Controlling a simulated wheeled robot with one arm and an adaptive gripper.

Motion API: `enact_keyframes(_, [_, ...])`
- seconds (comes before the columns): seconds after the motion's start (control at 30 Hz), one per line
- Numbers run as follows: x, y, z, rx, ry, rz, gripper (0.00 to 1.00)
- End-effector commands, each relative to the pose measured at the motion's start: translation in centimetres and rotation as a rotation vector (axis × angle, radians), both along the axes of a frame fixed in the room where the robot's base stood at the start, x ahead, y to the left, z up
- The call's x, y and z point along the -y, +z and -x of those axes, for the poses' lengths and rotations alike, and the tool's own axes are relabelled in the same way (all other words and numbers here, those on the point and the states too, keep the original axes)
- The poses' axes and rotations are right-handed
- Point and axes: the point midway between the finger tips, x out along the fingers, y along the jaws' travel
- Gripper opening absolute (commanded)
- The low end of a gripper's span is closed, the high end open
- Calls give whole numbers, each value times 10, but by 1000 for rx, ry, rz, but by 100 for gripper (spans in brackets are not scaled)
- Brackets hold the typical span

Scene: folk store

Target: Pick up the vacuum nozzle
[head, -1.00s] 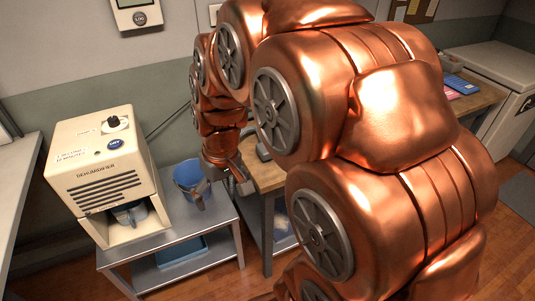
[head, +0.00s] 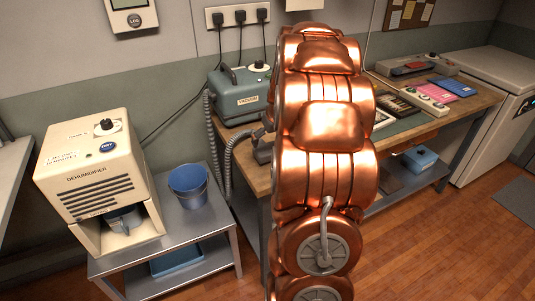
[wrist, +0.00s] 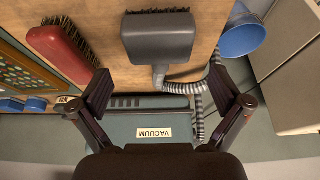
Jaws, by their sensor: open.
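The vacuum nozzle (wrist: 158,40) is a dark grey block with a bristle edge, lying on the wooden bench top. It is at the upper middle of the wrist view. In the head view the nozzle (head: 263,152) shows at the bench's left end, partly hidden by my arm. A ribbed grey hose (wrist: 200,105) runs beside it. The teal vacuum (head: 240,93) stands behind. My gripper (wrist: 160,82) is open and empty, its two fingers wide apart, with the nozzle beyond their tips. My gripper is hidden in the head view.
A red brush (wrist: 62,48) lies left of the nozzle in the wrist view. A blue bucket (head: 188,186) stands on the low metal table (head: 150,252), beside the dehumidifier (head: 88,178). Trays and booklets lie along the bench's right part.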

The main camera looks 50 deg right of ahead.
Motion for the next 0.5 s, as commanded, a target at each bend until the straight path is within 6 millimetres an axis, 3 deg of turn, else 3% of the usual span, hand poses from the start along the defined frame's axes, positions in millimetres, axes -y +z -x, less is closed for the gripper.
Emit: enact_keyframes(0.5, [6,-39,-13,-5,1,-2,100])
